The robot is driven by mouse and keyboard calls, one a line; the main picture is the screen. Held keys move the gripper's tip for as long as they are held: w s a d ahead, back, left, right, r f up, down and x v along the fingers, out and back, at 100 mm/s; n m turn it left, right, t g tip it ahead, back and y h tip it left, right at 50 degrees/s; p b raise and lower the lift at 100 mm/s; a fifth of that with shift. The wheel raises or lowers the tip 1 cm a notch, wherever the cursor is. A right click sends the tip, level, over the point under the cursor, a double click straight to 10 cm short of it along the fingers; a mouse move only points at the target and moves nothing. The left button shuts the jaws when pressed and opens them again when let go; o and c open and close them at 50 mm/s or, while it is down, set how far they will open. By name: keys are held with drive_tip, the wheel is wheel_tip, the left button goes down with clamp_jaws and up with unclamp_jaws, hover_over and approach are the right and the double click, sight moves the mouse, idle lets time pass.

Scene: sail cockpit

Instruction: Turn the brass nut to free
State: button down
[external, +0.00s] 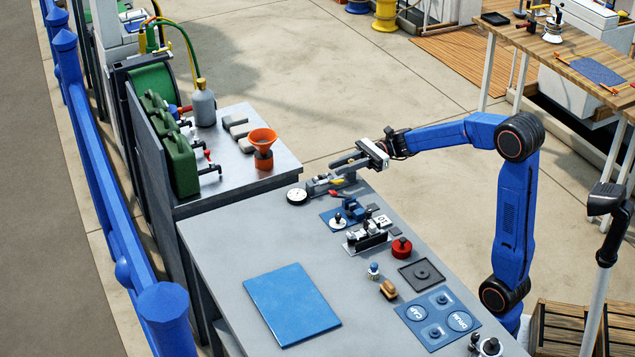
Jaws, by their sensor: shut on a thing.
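My gripper (338,166) reaches in from the right, at the far end of the grey bench. Its fingers point left and lie low over a grey metal fitting (322,186). A round white dial gauge (297,196) is at the fitting's left end. My gripper is shut on a small part at the fitting, which I take to be the brass nut. The nut is hidden or too small to make out between the fingers. A small yellow piece (337,181) and a red-tipped piece (336,193) show just below the fingers.
On the grey bench (225,240) are a blue mat (291,304), a blue fixture (351,208), a red round part (401,248), a dark square tray (421,274) and a blue marked panel (437,318). An orange funnel (263,142) stands on the bench behind.

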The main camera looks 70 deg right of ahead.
drive_tip(key=n+g+y, duration=0.2)
drive_tip(key=g, duration=0.1)
drive_tip(key=shift+s+a+n+g, duration=0.2)
drive_tip(key=shift+s+n+g, duration=0.1)
drive_tip(key=shift+n, duration=0.1)
drive_tip(key=shift+s+a+n+g+y, duration=0.1)
drive_tip(key=shift+s+n+g+y, duration=0.1)
drive_tip(key=shift+n+g+y, duration=0.3)
drive_tip(key=shift+s+a+n+g+y, duration=0.1)
drive_tip(key=shift+s+n+g+y, duration=0.15)
drive_tip(key=shift+g, duration=0.45)
drive_tip(key=shift+w, duration=0.1)
drive_tip(key=c, duration=1.6)
unclamp_jaws()
drive_tip(key=shift+o, duration=0.2)
drive_tip(key=shift+d, duration=0.15)
drive_tip(key=v, duration=1.7)
drive_tip(key=shift+d, duration=0.1)
